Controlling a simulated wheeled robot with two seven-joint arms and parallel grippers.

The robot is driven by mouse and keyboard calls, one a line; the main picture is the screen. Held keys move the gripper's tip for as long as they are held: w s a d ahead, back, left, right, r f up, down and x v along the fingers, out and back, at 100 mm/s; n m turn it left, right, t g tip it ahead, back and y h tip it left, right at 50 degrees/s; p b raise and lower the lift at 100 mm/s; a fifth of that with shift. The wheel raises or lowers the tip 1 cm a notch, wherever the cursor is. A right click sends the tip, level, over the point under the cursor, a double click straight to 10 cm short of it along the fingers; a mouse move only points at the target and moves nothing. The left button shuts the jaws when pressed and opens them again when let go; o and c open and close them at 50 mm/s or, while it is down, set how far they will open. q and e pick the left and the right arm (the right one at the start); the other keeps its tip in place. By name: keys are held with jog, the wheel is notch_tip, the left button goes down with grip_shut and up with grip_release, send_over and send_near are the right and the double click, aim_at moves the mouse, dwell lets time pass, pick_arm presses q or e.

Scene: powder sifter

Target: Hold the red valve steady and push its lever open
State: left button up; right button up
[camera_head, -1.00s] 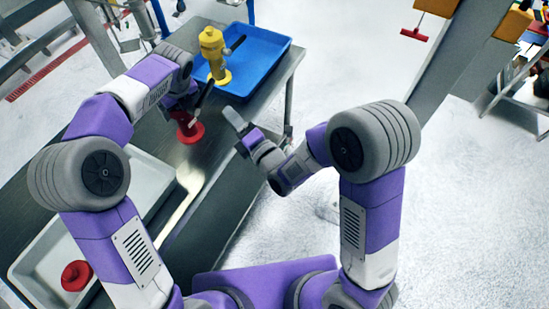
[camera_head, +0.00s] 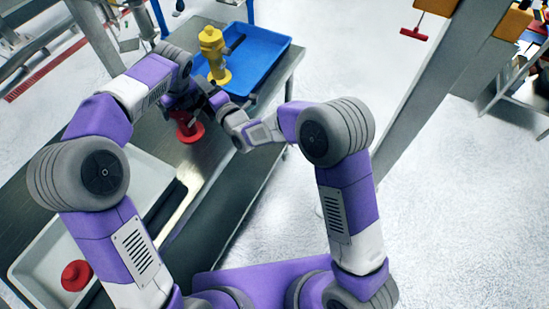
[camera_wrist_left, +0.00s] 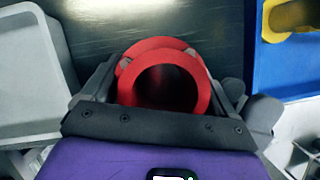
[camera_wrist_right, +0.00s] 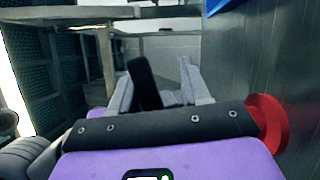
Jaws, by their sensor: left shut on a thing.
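The red valve (camera_head: 187,132) stands on the metal table. In the left wrist view its round opening (camera_wrist_left: 203,95) faces the camera. My left gripper (camera_head: 182,108) is shut on the valve, with one finger on each side of it. My right gripper (camera_head: 212,98) is at the valve's right side, near its top. In the right wrist view the black lever (camera_wrist_right: 146,82) stands between the open fingers of my right gripper (camera_wrist_right: 152,85), and the valve's red flange (camera_wrist_right: 268,122) shows at the right. In the head view the grippers mostly hide the lever.
A blue tray (camera_head: 272,58) holding a yellow valve (camera_head: 212,52) is behind the red valve. A white tray (camera_head: 30,262) with another red part (camera_head: 76,275) lies at the lower left. The table's right edge is close to my right arm.

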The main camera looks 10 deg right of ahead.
jog(key=s+d+f+m, duration=0.1)
jog(key=s+d, duration=0.5)
jog(key=s, duration=0.4)
jog(key=s+d+f+m+g+h, duration=0.1)
jog(key=d+f+m+g+h, duration=0.1)
jog(key=f+m, duration=0.4)
jog(key=d+f+m+g+h, duration=0.2)
jog(key=d+f+m+g, duration=0.3)
jog(key=f, duration=0.3)
jog(key=s+d+f+m+g+h, duration=0.1)
jog(key=d+f+m+g+h, duration=0.1)
jog(key=d+f+m+g, duration=0.2)
notch_tip(320, 180, down, 3)
jog(key=d+m, duration=0.1)
jog(key=m, duration=0.2)
jog(key=shift+s+f+m, duration=0.15)
jog(key=shift+s+m, duration=0.15)
jog(key=shift+m, duration=0.1)
jog(key=shift+d, duration=0.1)
